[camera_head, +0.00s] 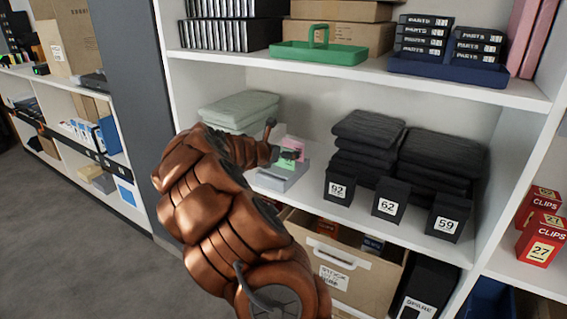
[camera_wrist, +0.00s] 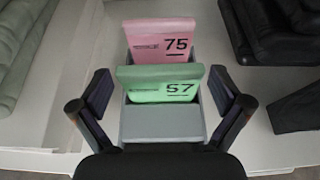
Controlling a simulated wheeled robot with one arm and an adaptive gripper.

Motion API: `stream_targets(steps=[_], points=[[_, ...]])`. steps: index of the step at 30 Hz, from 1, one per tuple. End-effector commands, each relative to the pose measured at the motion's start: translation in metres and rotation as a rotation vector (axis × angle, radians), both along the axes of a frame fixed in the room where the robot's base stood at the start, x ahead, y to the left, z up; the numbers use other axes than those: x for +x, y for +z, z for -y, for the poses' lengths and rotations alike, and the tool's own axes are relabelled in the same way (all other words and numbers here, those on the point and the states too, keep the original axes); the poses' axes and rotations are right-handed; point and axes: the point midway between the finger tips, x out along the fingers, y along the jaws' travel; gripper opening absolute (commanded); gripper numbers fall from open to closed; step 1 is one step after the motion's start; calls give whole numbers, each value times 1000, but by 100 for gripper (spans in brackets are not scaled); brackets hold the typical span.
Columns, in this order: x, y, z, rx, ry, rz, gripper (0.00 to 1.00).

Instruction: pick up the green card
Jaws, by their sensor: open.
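The green card (camera_wrist: 160,84) carries the number 57 and stands upright in a small grey holder (camera_wrist: 163,122). A pink card (camera_wrist: 160,42) numbered 75 stands behind it in the same holder. In the head view the green card (camera_head: 289,154) and the holder (camera_head: 283,178) sit on the middle shelf, partly hidden by my arm. My gripper (camera_wrist: 163,97) is open, with one finger on each side of the holder at about the green card. Neither finger appears to touch the card. The gripper also shows in the head view (camera_head: 281,150), small and partly hidden.
Folded pale green cloths (camera_head: 238,110) lie left of the holder. Dark folded stacks (camera_head: 367,135) and black numbered boxes (camera_head: 339,188) stand to the right. The shelf above holds a green tray (camera_head: 320,53). A cardboard box (camera_head: 345,265) is below.

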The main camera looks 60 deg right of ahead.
Motion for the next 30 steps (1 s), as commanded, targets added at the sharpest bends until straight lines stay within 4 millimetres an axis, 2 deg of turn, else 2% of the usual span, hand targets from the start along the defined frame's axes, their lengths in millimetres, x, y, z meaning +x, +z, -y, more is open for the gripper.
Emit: stream_targets(steps=[4,12,24,30], points=[[0,-4,10,-1,-1,0,100],[0,-3,10,-2,0,0,99],[0,-3,10,-1,0,1,57],[0,-3,10,-1,0,1,56]])
